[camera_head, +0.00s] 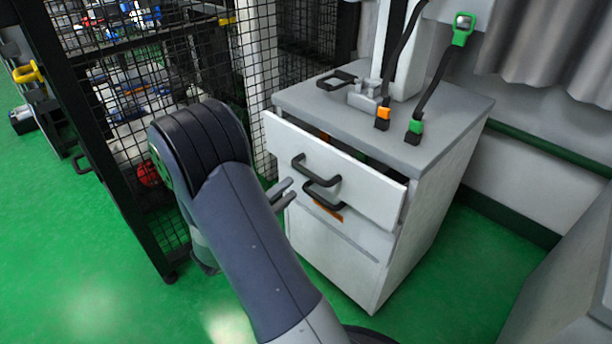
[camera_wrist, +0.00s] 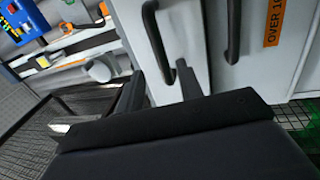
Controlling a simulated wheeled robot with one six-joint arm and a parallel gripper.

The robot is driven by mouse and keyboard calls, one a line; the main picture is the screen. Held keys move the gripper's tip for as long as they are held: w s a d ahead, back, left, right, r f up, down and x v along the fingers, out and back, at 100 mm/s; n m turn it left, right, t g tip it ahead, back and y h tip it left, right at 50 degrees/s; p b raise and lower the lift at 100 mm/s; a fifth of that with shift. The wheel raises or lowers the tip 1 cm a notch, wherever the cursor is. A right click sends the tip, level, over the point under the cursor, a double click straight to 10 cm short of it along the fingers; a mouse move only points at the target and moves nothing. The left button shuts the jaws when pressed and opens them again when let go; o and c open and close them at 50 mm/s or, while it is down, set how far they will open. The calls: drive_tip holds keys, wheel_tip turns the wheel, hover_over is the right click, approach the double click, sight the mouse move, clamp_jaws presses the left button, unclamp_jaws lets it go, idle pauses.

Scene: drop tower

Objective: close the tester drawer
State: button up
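The tester drawer (camera_head: 360,187) is the top drawer of a white cabinet with a grey top. It stands partly pulled out, with a dark gap behind its front panel. Its black bar handle (camera_head: 317,172) also shows in the wrist view (camera_wrist: 154,38). My gripper (camera_head: 282,193) is just left of the drawer front, its two fingers apart with nothing visible between them. In the wrist view my gripper's fingers (camera_wrist: 160,92) are near the lower end of the handle; I cannot tell whether they touch it. My arm hides part of the cabinet's left side.
A second black handle (camera_head: 322,197) is below, with an orange label (camera_wrist: 275,20) beside it. The cabinet top (camera_head: 430,130) carries a column and cables with orange and green ends. A black mesh fence (camera_head: 120,130) stands left. Green floor (camera_head: 80,260) is clear at front left.

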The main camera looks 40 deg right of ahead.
sight(308, 171)
drive_tip(key=b+x, duration=0.1)
drive_tip(key=x, duration=0.6)
drive_tip(key=shift+d, duration=0.4)
drive_tip(key=shift+c, duration=0.2)
clamp_jaws()
